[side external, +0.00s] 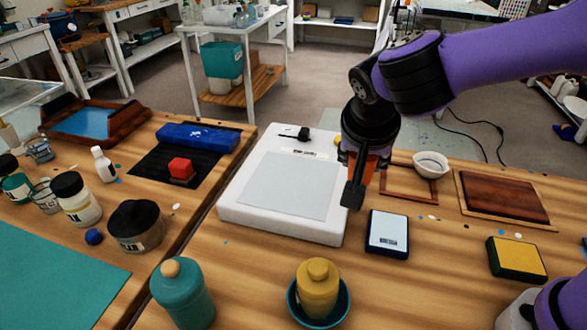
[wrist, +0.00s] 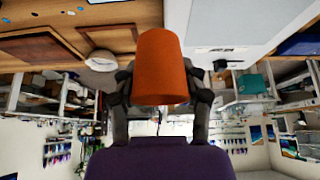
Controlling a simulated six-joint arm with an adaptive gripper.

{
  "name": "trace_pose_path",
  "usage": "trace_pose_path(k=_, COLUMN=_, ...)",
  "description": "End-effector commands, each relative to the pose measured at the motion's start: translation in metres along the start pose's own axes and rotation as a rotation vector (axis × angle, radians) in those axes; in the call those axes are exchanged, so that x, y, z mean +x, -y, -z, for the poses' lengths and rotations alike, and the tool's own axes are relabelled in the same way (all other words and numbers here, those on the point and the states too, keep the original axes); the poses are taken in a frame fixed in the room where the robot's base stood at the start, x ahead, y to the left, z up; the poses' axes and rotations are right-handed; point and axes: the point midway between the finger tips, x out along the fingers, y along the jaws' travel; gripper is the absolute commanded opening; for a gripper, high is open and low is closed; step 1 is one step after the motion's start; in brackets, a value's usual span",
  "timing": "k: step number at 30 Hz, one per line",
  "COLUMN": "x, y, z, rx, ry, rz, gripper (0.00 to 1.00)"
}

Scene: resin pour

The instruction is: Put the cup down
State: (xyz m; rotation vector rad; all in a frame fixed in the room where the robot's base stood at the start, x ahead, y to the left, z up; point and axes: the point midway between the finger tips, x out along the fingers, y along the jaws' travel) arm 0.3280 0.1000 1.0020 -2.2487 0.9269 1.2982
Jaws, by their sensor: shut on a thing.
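An orange cup (wrist: 162,65) is between the fingers of my gripper (wrist: 160,92) in the wrist view, which looks upside down. The gripper is shut on it. In the side external view only a strip of the cup (side external: 371,163) shows behind the dark fingers of my gripper (side external: 361,177). The cup hangs close to the right edge of a white slab (side external: 231,196) with a grey sheet (side external: 288,184) on it. Its contents are hidden. I cannot tell how far its base is from the table.
A white bowl (side external: 431,168) and wooden frame (side external: 408,195) lie behind and right of the gripper. A dark device (side external: 388,232) lies in front. A yellow block (side external: 517,257) and dark wood board (side external: 505,198) are right.

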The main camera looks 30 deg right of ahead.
Motion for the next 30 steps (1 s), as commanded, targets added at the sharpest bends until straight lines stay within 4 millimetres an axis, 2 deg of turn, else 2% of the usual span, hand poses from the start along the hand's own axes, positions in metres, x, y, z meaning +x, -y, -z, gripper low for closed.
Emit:
trace_pose_path(k=1, x=0.000, y=-0.013, z=0.004, rx=0.064, ry=0.000, rz=-0.035, gripper=0.21)
trace_pose_path(k=3, x=0.000, y=-0.026, z=0.008, rx=0.128, ry=0.000, rz=-0.073, gripper=0.21)
trace_pose_path(k=7, x=0.011, y=-0.040, z=0.016, rx=0.181, ry=-0.001, rz=-0.107, gripper=0.21)
trace_pose_path(k=15, x=0.076, y=-0.064, z=0.050, rx=0.186, ry=0.002, rz=-0.111, gripper=0.21)
trace_pose_path(k=21, x=0.109, y=-0.074, z=0.067, rx=0.180, ry=0.001, rz=-0.106, gripper=0.21)
trace_pose_path(k=25, x=0.118, y=-0.075, z=0.068, rx=0.176, ry=0.002, rz=-0.103, gripper=0.21)
trace_pose_path(k=30, x=0.142, y=-0.076, z=0.054, rx=0.174, ry=0.003, rz=-0.106, gripper=0.21)
